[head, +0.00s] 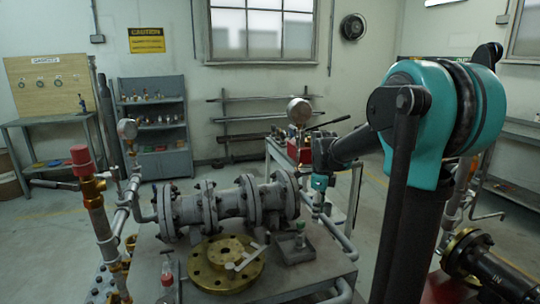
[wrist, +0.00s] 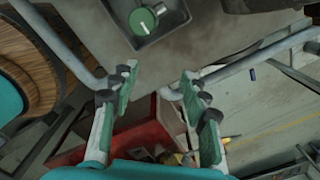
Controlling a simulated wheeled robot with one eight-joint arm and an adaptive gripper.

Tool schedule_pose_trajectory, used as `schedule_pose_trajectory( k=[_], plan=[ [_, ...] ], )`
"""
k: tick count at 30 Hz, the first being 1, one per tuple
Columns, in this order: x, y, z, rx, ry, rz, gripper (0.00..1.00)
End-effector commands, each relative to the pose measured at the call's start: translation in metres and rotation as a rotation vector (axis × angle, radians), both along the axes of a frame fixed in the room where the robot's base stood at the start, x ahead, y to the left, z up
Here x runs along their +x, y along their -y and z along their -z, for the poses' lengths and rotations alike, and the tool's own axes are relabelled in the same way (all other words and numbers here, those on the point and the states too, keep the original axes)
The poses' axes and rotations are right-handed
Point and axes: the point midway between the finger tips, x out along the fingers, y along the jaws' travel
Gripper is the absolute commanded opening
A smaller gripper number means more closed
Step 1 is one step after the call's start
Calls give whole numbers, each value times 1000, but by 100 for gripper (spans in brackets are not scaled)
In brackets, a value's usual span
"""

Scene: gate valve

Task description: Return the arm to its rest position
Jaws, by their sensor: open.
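My arm reaches in from the right of the head view and bends down at its wrist. My gripper (head: 320,184) hangs in front of the cart, beyond the right end of the bench. In the wrist view my gripper (wrist: 160,93) has its two fingers wide apart, with nothing between them. The grey flanged valve body (head: 228,208) lies on the bench to the left of my gripper. A small tray (head: 292,257) holding a green-topped part (head: 300,238) sits on the bench. The tray (wrist: 178,14) and green knob (wrist: 144,21) also show in the wrist view, ahead of the fingers.
A brass flange (head: 215,277) with a pale tool on it lies at the bench front. A red-capped brass pipe (head: 84,172) stands at left. Grey pipes (head: 333,232) run along the bench's right end. A cart (head: 283,156) carries a red box. Open floor (head: 376,200) shows behind my arm.

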Motion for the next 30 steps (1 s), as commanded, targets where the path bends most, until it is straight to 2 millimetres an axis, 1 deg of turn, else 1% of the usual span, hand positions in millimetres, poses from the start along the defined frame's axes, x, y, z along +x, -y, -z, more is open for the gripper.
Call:
schedule_pose_trajectory(
  k=[8, 14, 17, 23, 30],
  plan=[
    [-20, 3, 10, -5, 36, -194, 46],
    [-45, 7, 24, -21, 78, -429, 46],
    [-63, 10, 34, -39, 107, -599, 46],
    [-112, 15, 61, -112, 175, -1044, 46],
    [-169, 21, 97, -249, 227, -1567, 46]
  ],
)
